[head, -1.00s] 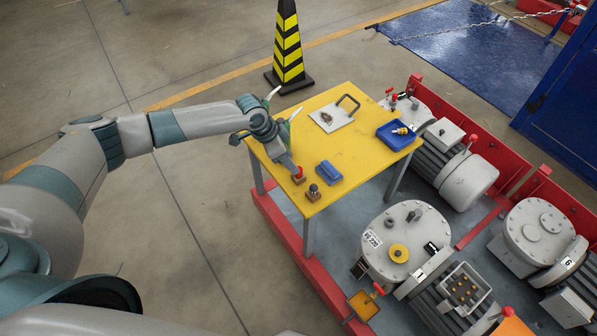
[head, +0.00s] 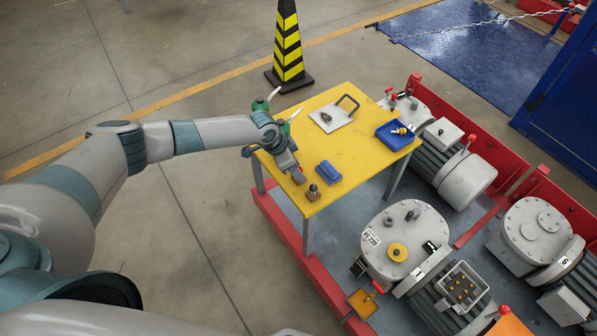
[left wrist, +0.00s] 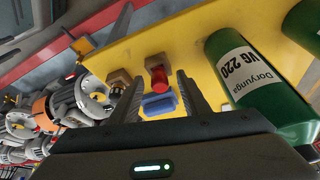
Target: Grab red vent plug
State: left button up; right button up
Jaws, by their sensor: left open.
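The red vent plug (left wrist: 158,76) sits in a small brown block on the yellow table (head: 345,165). In the left wrist view it lies between the two fingers of my left gripper (left wrist: 158,88), which is open and around or just short of it. I cannot tell whether a finger touches it. In the head view my left gripper (head: 293,169) covers the plug, and only part of the brown block (head: 299,179) shows below it. My right gripper is not in view.
Beside it stand a second block with a dark plug (head: 313,194) and a blue object (head: 328,173). Green bottles (left wrist: 248,80) stand close by my gripper. A blue tray (head: 397,134) and a plate with a handle (head: 331,117) lie farther back on the table.

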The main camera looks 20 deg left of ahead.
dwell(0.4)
pick_arm(q)
grip_shut()
jog(key=shift+r, duration=0.2)
